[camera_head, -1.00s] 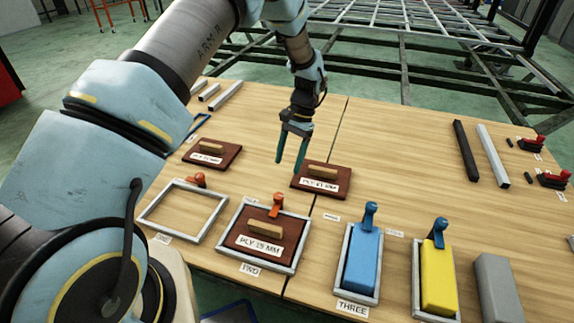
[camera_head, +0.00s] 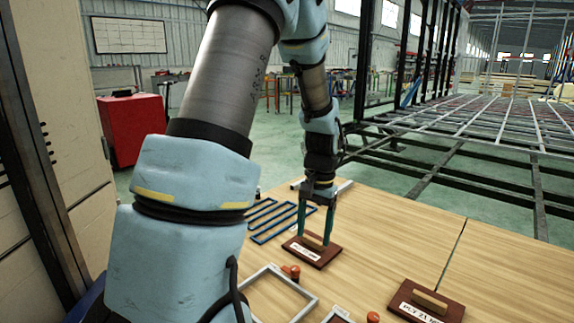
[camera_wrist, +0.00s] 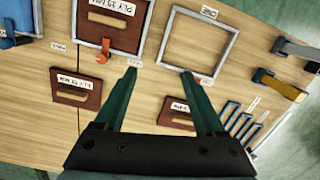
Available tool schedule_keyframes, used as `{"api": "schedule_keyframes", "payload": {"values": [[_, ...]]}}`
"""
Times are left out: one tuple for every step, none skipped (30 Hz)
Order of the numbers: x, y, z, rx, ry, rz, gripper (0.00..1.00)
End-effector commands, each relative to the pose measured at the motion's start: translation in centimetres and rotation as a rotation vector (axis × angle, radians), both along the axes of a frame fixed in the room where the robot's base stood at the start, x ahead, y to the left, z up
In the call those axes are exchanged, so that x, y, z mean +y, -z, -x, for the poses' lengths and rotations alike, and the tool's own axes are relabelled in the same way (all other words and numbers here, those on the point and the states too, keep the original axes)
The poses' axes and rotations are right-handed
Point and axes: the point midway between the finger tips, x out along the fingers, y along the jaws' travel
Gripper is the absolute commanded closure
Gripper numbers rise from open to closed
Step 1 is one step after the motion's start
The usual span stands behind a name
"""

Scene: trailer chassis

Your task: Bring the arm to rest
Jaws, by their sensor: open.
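My gripper (camera_head: 317,226) is open, its two green fingers pointing down over the wooden table (camera_head: 390,222). In the head view its fingertips appear at a dark red plywood block (camera_head: 312,251) with a light handle and a label. In the wrist view the open fingers (camera_wrist: 160,72) have only bare table between their tips, and nothing is held. That view shows the gripper above the table, but its exact height is hard to tell.
An empty grey frame (camera_head: 270,300) with an orange clamp lies near the front. Another plywood block (camera_head: 428,302) lies to the right. Blue slotted racks (camera_head: 277,216) lie behind the gripper at left. A metal chassis (camera_head: 470,128) stands beyond the table; a red cabinet (camera_head: 133,128) stands far left.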

Motion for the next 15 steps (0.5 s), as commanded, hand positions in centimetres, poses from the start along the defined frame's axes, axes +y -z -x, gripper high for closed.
{"api": "schedule_keyframes", "payload": {"values": [[2.5,-1.2,0.8,-0.029,-0.068,0.018,0.28],[3.6,-1.7,1.4,-0.044,-0.102,0.026,0.28],[5.0,-2.3,2.0,-0.064,-0.143,0.036,0.28],[6.0,-2.6,2.5,-0.077,-0.172,0.044,0.28],[6.8,-2.9,3.1,-0.090,-0.200,0.050,0.28],[7.9,-3.3,3.7,-0.105,-0.236,0.058,0.28],[8.6,-3.5,4.3,-0.117,-0.261,0.063,0.28],[9.3,-3.7,4.8,-0.128,-0.285,0.067,0.28],[10.2,-4.0,5.5,-0.143,-0.316,0.073,0.28],[10.8,-4.1,6.0,-0.154,-0.337,0.078,0.28],[11.4,-4.3,6.5,-0.164,-0.360,0.081,0.28],[12.1,-4.5,7.1,-0.178,-0.388,0.088,0.28],[12.6,-4.6,7.7,-0.187,-0.409,0.091,0.28],[13.1,-4.7,8.2,-0.199,-0.431,0.095,0.28],[13.7,-4.8,9.0,-0.212,-0.458,0.099,0.28]]}}
